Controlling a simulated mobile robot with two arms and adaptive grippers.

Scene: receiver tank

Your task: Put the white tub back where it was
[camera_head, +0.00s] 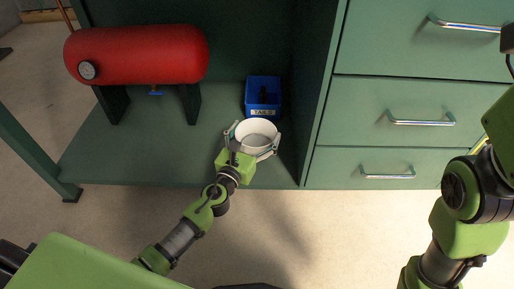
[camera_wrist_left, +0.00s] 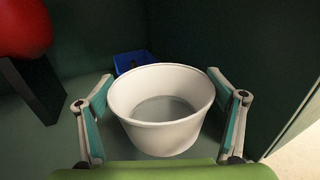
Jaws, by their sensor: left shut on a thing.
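The white tub (camera_head: 256,134) is at the right end of the green lower shelf, just in front of the blue bin. My left gripper (camera_head: 253,143) is around it, one finger on each side, and is shut on it. In the left wrist view the tub (camera_wrist_left: 163,123) is upright, open at the top and looks empty, between the teal-padded fingers of the gripper (camera_wrist_left: 165,117). I cannot tell whether its base touches the shelf. My right arm shows at the right edge of the head view, but its fingers are not clearly visible.
A blue labelled bin (camera_head: 263,112) stands behind the tub, with a dark item inside. A red tank (camera_head: 137,54) with a gauge stands on dark legs at the left. Green drawers (camera_head: 400,120) with metal handles border the shelf on the right. The shelf (camera_head: 150,150) is clear in front of the tank.

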